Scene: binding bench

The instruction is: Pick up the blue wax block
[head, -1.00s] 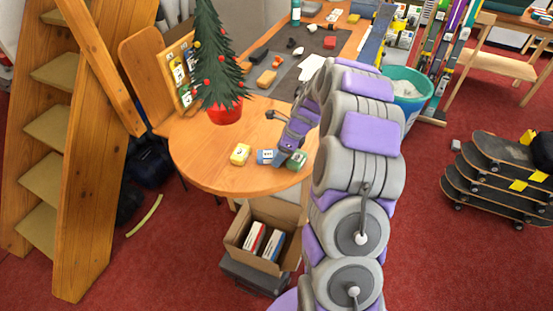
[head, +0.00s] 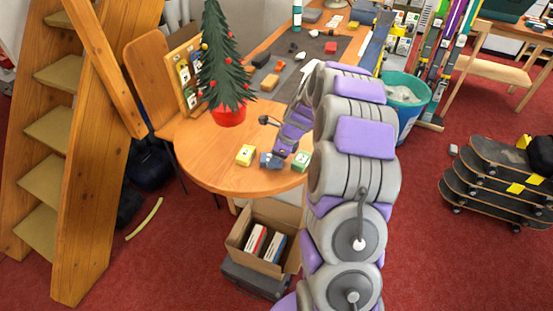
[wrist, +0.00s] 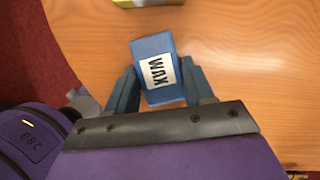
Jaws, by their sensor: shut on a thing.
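The blue wax block (wrist: 154,72), with a white label reading WAX, is between the two fingers of my gripper (wrist: 163,88) in the wrist view. My gripper is shut on it, with a finger against each side. In the head view the blue block (head: 268,160) is at the front of the round wooden table (head: 215,172), partly hidden by my gripper (head: 275,158). I cannot tell whether it is clear of the tabletop. A yellow block (head: 245,155) lies just left of it and a green block (head: 301,161) just right.
A small Christmas tree in a red pot (head: 228,116) stands behind the blocks. A grey mat (head: 297,62) with several small items lies farther back. A teal bin (head: 406,100) stands at right.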

